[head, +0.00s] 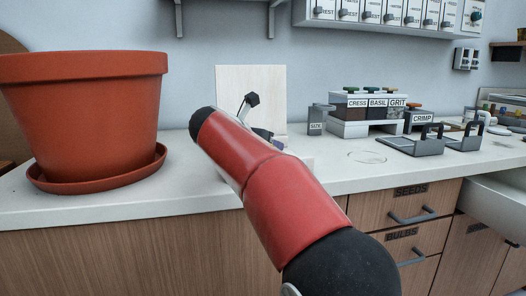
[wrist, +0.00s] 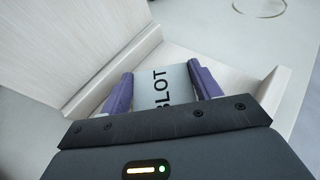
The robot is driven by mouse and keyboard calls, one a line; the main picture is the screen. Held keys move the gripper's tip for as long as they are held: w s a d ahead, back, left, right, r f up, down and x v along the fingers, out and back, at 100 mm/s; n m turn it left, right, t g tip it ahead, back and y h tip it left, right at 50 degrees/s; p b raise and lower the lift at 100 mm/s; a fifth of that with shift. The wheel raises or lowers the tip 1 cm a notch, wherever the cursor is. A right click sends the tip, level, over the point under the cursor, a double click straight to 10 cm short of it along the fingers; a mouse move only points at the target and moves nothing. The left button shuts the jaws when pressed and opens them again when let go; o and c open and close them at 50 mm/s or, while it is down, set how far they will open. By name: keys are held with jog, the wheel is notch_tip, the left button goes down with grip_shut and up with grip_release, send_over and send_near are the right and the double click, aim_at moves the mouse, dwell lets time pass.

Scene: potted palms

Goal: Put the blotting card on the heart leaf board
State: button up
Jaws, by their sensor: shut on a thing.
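My gripper (wrist: 161,70) has purple fingers shut on a pale grey blotting card (wrist: 176,88) with the black letters "BLOT", partly covered by the gripper body. In the wrist view the card is over a pale tray-like base (wrist: 190,55) with raised edges, beside an upright pale panel (wrist: 65,45). Whether the card touches the base, I cannot tell. In the head view the panel (head: 235,90) stands on the counter behind my red arm, which hides most of the base and gripper. No heart leaf marking is visible, so I cannot confirm this is the heart leaf board.
A large terracotta pot (head: 80,110) on a saucer stands left on the counter (head: 330,180). To the right are a "SIZE" holder (head: 316,120), labelled boxes "CRESS", "BASIL", "GRIT" (head: 375,105), a "CRIMP" box (head: 420,120) and dark stands (head: 415,145). A drawer (head: 495,205) is open at right.

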jog(key=shift+f, duration=0.25)
jog(key=o, duration=1)
jog(key=shift+o, duration=0.2)
jog(key=shift+s+a+r, duration=0.1)
jog(key=shift+r, duration=0.1)
jog(key=p+v, duration=0.1)
jog(key=v, duration=1)
jog(key=shift+s+p, duration=0.1)
jog(key=shift+p, duration=0.25)
jog(key=shift+s+a, duration=0.15)
jog(key=shift+s, duration=0.05)
